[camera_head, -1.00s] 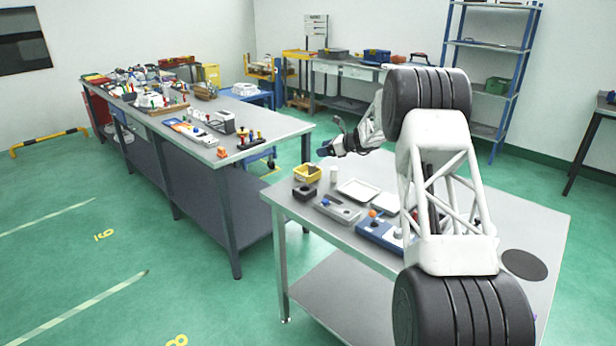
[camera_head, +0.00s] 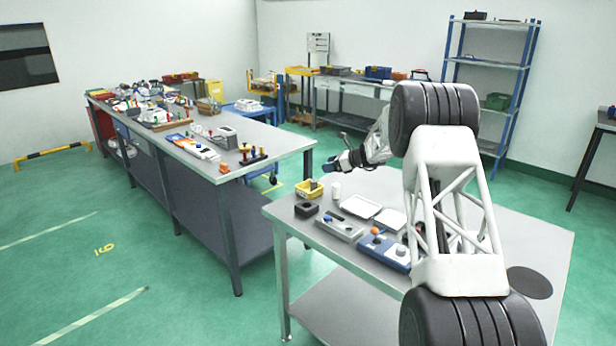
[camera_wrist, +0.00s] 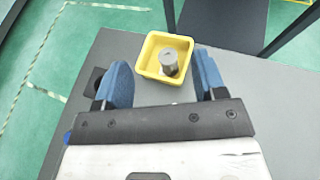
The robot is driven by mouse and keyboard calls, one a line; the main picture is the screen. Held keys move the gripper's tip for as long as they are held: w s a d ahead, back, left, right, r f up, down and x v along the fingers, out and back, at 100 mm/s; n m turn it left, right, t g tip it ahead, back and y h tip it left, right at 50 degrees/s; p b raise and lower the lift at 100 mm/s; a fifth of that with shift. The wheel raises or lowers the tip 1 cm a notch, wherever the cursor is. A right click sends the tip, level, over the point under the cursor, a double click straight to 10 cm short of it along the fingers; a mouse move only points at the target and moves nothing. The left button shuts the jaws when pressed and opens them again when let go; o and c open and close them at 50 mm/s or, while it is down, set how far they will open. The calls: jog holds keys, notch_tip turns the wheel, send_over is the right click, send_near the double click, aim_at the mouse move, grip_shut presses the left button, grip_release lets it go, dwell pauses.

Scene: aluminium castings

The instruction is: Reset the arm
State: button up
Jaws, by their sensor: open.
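My gripper (camera_head: 333,166) is at the far left side of the near table (camera_head: 465,210), raised above it near a small yellow bin (camera_head: 304,191). In the wrist view, the two blue fingers of my gripper (camera_wrist: 163,80) are spread apart with nothing between them. Beyond and below them, the yellow bin (camera_wrist: 147,62) holds a grey metal cylinder (camera_wrist: 169,61), which looks upright. The fingers appear apart from the bin and the cylinder.
A dark square block (camera_head: 307,209), a white cylinder (camera_head: 336,190), white trays (camera_head: 361,206), a grey fixture (camera_head: 340,227) and a blue control box (camera_head: 385,250) stand on the near table. A cluttered long bench (camera_head: 262,150) stands left, across a gap.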

jog(key=s+r+n+g+h, duration=0.15)
jog(key=s+r+n, duration=0.35)
jog(key=s, duration=0.9)
jog(key=s+r+n+h, duration=0.3)
jog(key=s+r, duration=0.5)
jog(key=s, duration=0.5)
jog(key=s+r+n+g+h, duration=0.1)
jog(key=s+r+n+h, duration=0.15)
jog(key=s+r, duration=0.75)
jog(key=s+d+f+n+h, duration=0.2)
jog(key=s+f+n, duration=0.1)
jog(key=s, duration=1.2)
jog(key=s+d+f+n+h, duration=0.1)
jog(key=s+d+f+n, duration=0.2)
jog(key=s, duration=1.2)
jog(key=s+d+f+n+h, duration=0.2)
jog(key=s+n, duration=0.3)
jog(key=s, duration=1)
jog(key=shift+s+d+f+n+h, duration=0.15)
jog(key=shift+d+f+n+h, duration=0.2)
jog(key=shift+f, duration=0.45)
